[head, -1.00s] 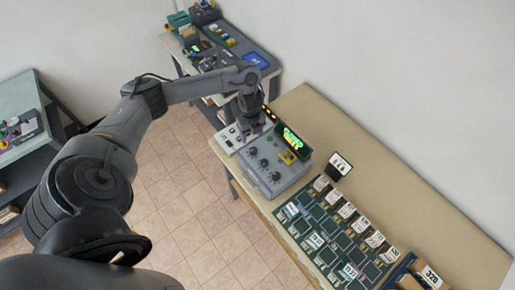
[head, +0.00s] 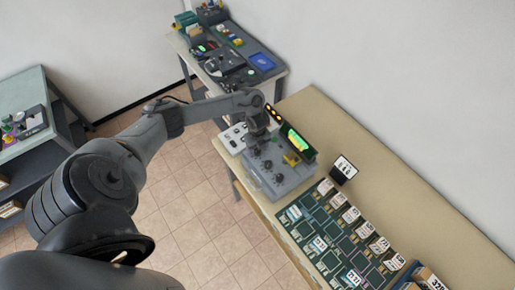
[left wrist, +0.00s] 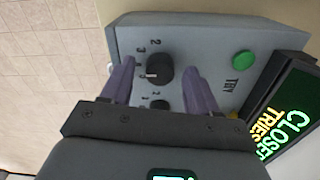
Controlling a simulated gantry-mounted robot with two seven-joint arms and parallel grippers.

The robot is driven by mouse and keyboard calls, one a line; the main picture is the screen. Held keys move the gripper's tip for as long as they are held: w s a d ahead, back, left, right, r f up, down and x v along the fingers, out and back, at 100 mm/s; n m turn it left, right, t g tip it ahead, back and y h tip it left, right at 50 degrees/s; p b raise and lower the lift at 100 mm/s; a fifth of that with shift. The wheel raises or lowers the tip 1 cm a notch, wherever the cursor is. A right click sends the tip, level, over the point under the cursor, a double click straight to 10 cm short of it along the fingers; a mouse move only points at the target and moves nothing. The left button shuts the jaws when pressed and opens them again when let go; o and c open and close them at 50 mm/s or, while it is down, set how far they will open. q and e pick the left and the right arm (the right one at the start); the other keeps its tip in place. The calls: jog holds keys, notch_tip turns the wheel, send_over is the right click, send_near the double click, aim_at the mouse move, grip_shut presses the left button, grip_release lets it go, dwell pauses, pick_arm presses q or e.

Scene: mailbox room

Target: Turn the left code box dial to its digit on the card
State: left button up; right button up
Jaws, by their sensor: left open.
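The grey code box (head: 290,182) sits on the long table with a row of black dials and a lit green screen (head: 297,141). My left gripper (head: 256,148) is over the box's left end, pointing down. In the left wrist view the open gripper (left wrist: 157,64) has one finger on each side of a black dial (left wrist: 160,66), with gaps showing. The dial's white pointer faces left in that view; digits 2 and 3 show beside it. A second dial (left wrist: 160,104) is partly hidden by the gripper. The card (head: 344,167) stands behind the box; its marks are too small to read.
A green TRY button (left wrist: 243,60) is beside the dials. The screen (left wrist: 285,125) reads CLOSED and TRIES. A board with several numbered cards (head: 335,235) lies to the right of the box. A white switch panel (head: 232,138) adjoins its left.

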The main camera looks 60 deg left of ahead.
pick_arm(q)
jog(key=shift+c, duration=0.4)
jog(key=c, duration=1)
jog(key=shift+o, duration=0.2)
jog(key=shift+r+n+p, duration=0.2)
jog(key=shift+n+p, duration=0.9)
jog(key=shift+p, duration=0.15)
jog(key=shift+n+p, duration=0.95)
jog(key=shift+n, duration=0.25)
jog(key=shift+f+n+p, duration=0.15)
jog(key=shift+n+p, duration=0.85)
jog(key=shift+n, duration=0.7)
